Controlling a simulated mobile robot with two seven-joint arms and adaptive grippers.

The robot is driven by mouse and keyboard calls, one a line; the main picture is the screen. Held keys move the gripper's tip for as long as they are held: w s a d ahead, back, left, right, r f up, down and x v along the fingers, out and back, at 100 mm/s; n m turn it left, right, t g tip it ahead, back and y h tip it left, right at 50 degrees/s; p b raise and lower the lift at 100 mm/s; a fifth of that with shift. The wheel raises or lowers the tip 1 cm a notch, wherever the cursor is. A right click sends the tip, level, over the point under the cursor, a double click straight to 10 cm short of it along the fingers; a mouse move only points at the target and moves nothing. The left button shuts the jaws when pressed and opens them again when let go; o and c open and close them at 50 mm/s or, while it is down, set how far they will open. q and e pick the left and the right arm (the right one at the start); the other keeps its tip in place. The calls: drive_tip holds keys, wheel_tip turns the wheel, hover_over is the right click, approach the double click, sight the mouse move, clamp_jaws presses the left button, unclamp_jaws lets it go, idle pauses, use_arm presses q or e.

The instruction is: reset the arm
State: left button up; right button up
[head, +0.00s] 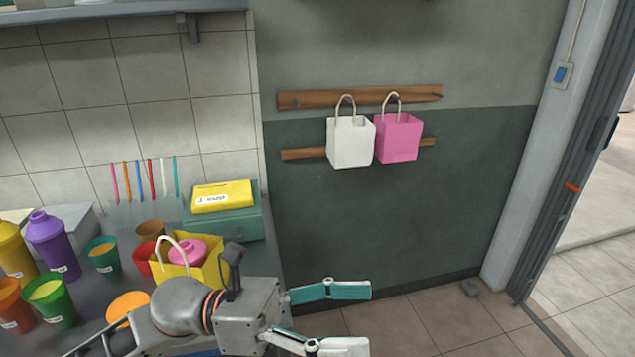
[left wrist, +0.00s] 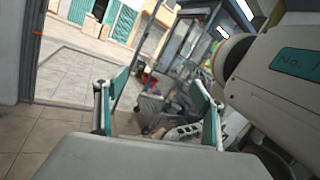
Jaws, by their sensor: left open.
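My left gripper (head: 345,318) is in the lower middle of the head view, its two fingers spread wide with nothing between them. It is beyond the right end of the counter, over the tiled floor. The left wrist view also shows the gripper (left wrist: 158,105) open and empty, pointing toward a doorway and floor. My right gripper is not in the head view. A yellow bag (head: 208,277) with a pink-lidded container (head: 187,252) in it stands on the counter behind my left arm, which hides part of it.
The counter (head: 95,300) holds several cups, a purple shaker (head: 52,243) and a yellow box (head: 222,196) on a green case (head: 226,222). A white bag (head: 350,142) and a pink bag (head: 398,138) hang on the wall. Open floor (head: 430,318) lies right of the counter.

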use_arm(q)
drive_tip(key=w+a+f+n+t+y, duration=0.2)
drive_tip(key=w+a+f+n+t, duration=0.3)
drive_tip(key=n, duration=0.6)
drive_tip(key=w+a+f+n+t+y, duration=0.35)
drive_tip(key=n+t, duration=0.45)
drive_tip(key=n, duration=0.3)
drive_tip(key=w+a+f+n+t+y, duration=0.25)
drive_tip(key=w+f+n+t, duration=0.3)
drive_tip(key=n, duration=0.45)
drive_tip(key=s+a+f+n+g+y, duration=0.1)
drive_tip(key=s+a+f+n+y, duration=0.2)
drive_tip(key=f, duration=0.6)
drive_tip(key=s+a+f+n+g+y, duration=0.2)
drive_tip(key=s+a+f+n, duration=0.4)
drive_tip(key=f, duration=0.4)
drive_tip(key=s+a+f+n+g+y, duration=0.2)
drive_tip(key=s+f+n, duration=0.4)
drive_tip(key=f, duration=0.3)
drive_tip(key=shift+s+a+f+n+y, duration=0.15)
drive_tip(key=shift+a+f+n+y, duration=0.35)
drive_tip(key=shift+a+y, duration=0.6)
drive_tip(key=shift+a+r, duration=0.15)
drive_tip(key=shift+r, duration=0.05)
